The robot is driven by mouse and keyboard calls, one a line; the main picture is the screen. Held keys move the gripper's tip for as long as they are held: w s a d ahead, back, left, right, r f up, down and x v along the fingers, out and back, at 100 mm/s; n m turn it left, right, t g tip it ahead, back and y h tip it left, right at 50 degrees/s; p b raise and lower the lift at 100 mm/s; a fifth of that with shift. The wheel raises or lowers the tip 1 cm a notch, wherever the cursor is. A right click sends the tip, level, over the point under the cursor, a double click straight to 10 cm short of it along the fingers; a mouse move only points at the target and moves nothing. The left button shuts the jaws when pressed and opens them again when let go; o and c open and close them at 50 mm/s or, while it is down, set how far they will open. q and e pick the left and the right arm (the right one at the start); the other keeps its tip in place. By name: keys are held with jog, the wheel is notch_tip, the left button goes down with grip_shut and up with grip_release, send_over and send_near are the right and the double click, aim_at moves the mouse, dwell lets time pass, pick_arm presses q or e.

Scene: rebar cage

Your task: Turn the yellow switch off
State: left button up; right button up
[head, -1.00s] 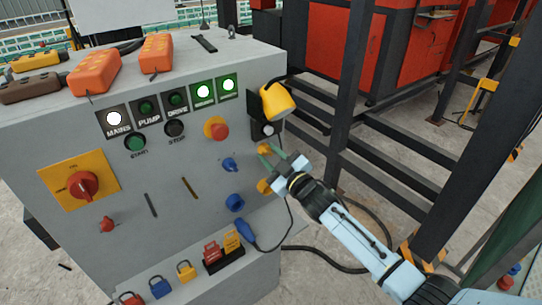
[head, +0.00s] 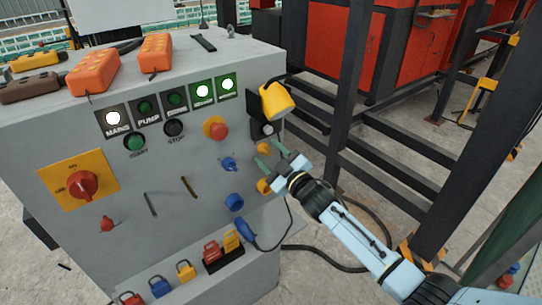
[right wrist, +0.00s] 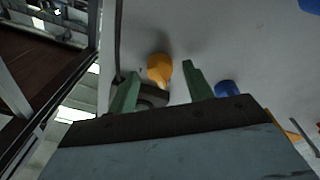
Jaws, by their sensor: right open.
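A yellow knob-like switch (head: 264,149) sits near the right edge of the grey panel's front face. A second yellow piece (head: 264,186) sits below it, partly behind my gripper. My right gripper (head: 268,153) is open, its two green fingers pointing at the panel around the upper yellow switch. In the right wrist view the yellow switch (right wrist: 160,68) shows beyond and between the spread fingertips; I cannot tell whether they touch it. Its exact setting is hard to read. My left gripper is not in view.
The grey control box (head: 130,240) carries a blue switch (head: 229,163), a blue socket (head: 235,202) and a red stop button (head: 218,130) left of the gripper. A yellow lamp-like part (head: 277,101) juts out above. A cable hangs below; a dark frame (head: 345,110) stands at right.

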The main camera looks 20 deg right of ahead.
jog(key=shift+s, duration=0.1)
jog(key=p+v, duration=0.1)
jog(key=v, duration=1.2)
jog(key=shift+s, duration=0.1)
jog(key=s+d+f+m+g+h, duration=0.2)
jog(key=s+f, duration=0.2)
jog(key=f, duration=0.6)
jog(key=s+d+f+m+g+h, duration=0.1)
jog(key=s+f+m+g+h, duration=0.3)
jog(key=f, duration=0.7)
jog(key=s+d+f+g+y, duration=0.15)
jog(key=s+f, duration=0.35)
jog(key=f, duration=0.5)
jog(key=s+f+m+g, duration=0.1)
jog(key=s+f+g, duration=0.2)
jog(key=s+f, duration=0.3)
jog(key=s+a+f+g+h, duration=0.1)
jog(key=s+f+g, duration=0.2)
jog(key=s, duration=1.3)
jog(key=s+a+f+m+g+h, duration=0.1)
jog(key=s+f+g, duration=0.2)
jog(key=s+f, duration=0.5)
jog(key=s, duration=0.3)
jog(key=shift+s+f+m, duration=0.3)
jog(key=shift+f, duration=0.1)
